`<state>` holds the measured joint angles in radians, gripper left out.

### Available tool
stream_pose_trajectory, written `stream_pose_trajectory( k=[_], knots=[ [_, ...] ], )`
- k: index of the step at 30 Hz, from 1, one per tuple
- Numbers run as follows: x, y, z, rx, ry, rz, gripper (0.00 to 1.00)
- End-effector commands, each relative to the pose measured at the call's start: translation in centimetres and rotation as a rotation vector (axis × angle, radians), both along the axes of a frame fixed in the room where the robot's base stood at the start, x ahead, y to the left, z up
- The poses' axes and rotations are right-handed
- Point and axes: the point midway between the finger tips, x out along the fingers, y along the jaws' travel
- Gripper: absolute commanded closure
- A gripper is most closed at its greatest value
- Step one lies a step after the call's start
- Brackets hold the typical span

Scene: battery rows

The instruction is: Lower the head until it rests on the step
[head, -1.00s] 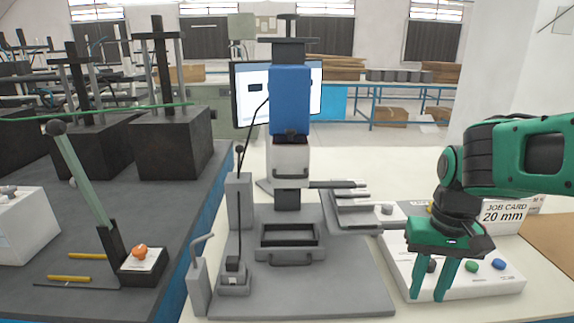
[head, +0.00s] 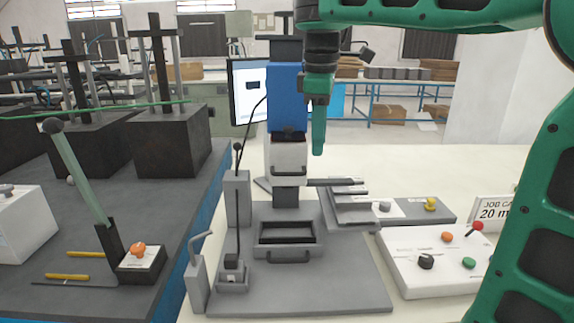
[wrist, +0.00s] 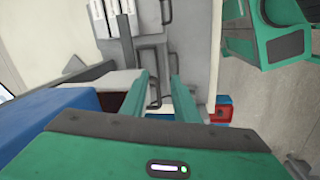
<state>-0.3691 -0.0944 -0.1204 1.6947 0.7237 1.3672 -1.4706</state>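The machine's head is a blue housing (head: 287,100) above a pale grey block (head: 288,157) with a dark handle on its front. It sits on an upright column over the grey base. A grey stepped block (head: 345,205) stands to the right, beneath a thin horizontal arm (head: 335,182) at the pale block's level; any contact is unclear. My gripper (head: 318,150) points down in front of the blue housing's right edge, seen edge-on. In the wrist view its two fingers (wrist: 164,76) are apart with nothing visibly held; the blue housing (wrist: 55,115) lies left of them.
A grey tray (head: 288,252) with a front handle is on the base. A white control box (head: 410,275) with coloured knobs stands right, partly behind my arm. A lever (head: 80,175) and an orange-button box (head: 142,262) are on the left bench.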

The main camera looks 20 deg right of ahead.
Motion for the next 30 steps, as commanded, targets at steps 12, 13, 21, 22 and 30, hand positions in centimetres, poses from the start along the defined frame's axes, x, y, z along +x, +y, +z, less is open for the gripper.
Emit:
stream_pose_trajectory(
  k=[12,13,21,22,30],
  knots=[
    [2.6,6.1,2.5,-0.007,-0.013,0.281,0.72],
    [2.6,6.0,2.3,-0.007,-0.013,0.281,0.72],
    [2.9,5.9,0.3,-0.004,-0.012,0.278,0.72],
    [3.0,5.9,-0.2,-0.006,-0.011,0.279,0.72],
    [3.8,5.7,-4.6,-0.006,-0.011,0.278,0.72]
  ],
)
